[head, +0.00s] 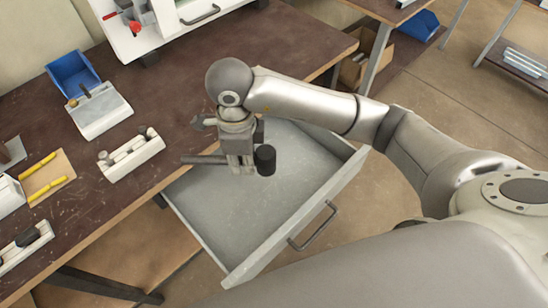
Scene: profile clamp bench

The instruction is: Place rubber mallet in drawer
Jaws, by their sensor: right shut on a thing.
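The drawer (215,208) is pulled out from under the bench, and its grey inside looks empty. My right gripper (239,168) is over the drawer, pointing down, and shut on the rubber mallet. The mallet's black head (265,160) shows on the right of the fingers. A dark bar that looks like its handle (203,160) sticks out to the left. The fingers hide the middle of the mallet. Whether the mallet touches the drawer's floor, I cannot tell. My left gripper is out of view.
The brown bench top (187,95) lies left of and behind the drawer. It carries a blue bin (72,76), a grey box (101,112), a pale clamp-like fixture (132,150) and yellow-handled tools (45,177). The drawer's front panel with its handle (313,226) faces the lower right.

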